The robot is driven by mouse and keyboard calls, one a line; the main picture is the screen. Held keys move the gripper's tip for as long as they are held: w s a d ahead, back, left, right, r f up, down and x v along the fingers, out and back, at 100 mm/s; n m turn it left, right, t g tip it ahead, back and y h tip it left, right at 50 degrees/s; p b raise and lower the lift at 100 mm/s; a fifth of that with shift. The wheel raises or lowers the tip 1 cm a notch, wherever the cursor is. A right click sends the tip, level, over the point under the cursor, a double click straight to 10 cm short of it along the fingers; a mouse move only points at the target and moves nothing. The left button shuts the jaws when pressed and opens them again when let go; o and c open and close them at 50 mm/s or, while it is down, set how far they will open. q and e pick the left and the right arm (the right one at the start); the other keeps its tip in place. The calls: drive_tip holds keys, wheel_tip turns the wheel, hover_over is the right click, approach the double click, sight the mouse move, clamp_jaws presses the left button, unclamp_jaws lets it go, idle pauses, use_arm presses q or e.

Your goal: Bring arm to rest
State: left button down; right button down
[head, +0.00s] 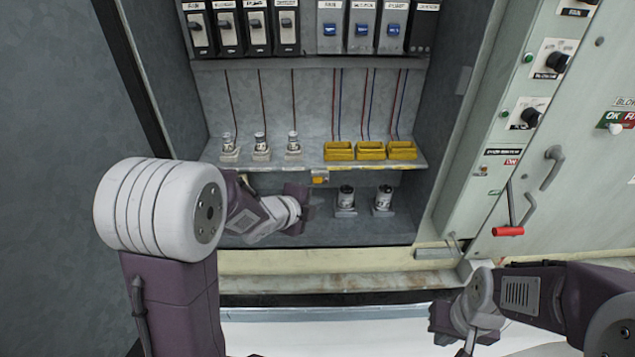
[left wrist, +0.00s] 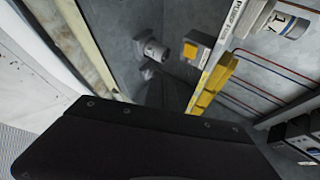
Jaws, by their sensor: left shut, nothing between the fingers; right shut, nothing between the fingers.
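My left gripper (head: 298,207) is inside the lower bay of the open cabinet, under the shelf (head: 310,165), with its arm coming in from the left. It is shut and empty, just left of two fuse-like cylinders (head: 346,198) (head: 383,199) standing on the bay floor. In the left wrist view a large dark gripper body fills the bottom, and its fingers (left wrist: 165,92) are hard to make out against the grey wall. My right gripper (head: 440,318) is shut and empty, low at the right, outside and in front of the cabinet.
The shelf carries three fuse-like cylinders (head: 260,146) and three yellow holders (head: 371,151) with wires above. A red-handled lever (head: 508,231) is on the right panel.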

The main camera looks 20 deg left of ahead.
idle(0.5)
use_arm(q)
drive_tip(key=s+a+f+n+g+y, duration=0.1)
drive_tip(key=s+f+n+g, duration=0.3)
drive_tip(key=s+n, duration=0.6)
drive_tip(key=s+a+f+n+g+y, duration=0.1)
drive_tip(key=s+f+n+g, duration=0.4)
drive_tip(key=s+n, duration=0.5)
drive_tip(key=shift+s+a+f+n+g+y, duration=0.2)
drive_tip(key=shift+s+f+n+g+y, duration=0.15)
drive_tip(key=shift+s+y, duration=0.55)
